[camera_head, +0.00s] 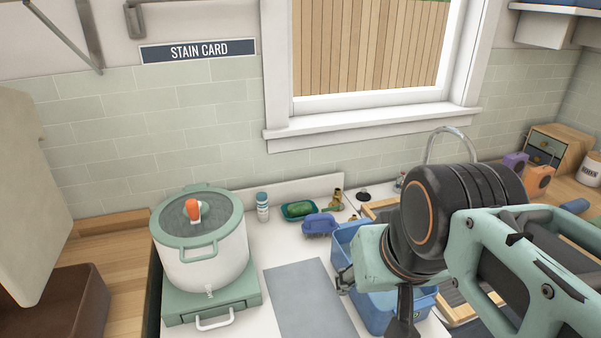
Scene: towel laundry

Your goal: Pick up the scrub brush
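A blue-purple scrub brush (320,224) with an arched handle lies on the white counter, below the window's left side. It is just in front of a teal dish (287,213) that holds a green block (300,208). My gripper (374,297) hangs at the end of my teal and black arm, to the right of the brush and nearer the camera, over a blue bin (347,236). It is apart from the brush. Its fingers are small, dark and partly hidden by the arm, so I cannot see whether it is open.
A white pot with a green lid (203,262) stands on a green base to the left. A blue-capped bottle (262,207) stands left of the dish. A grey mat (308,300) lies flat in front of the brush. A faucet (451,133) rises behind my arm.

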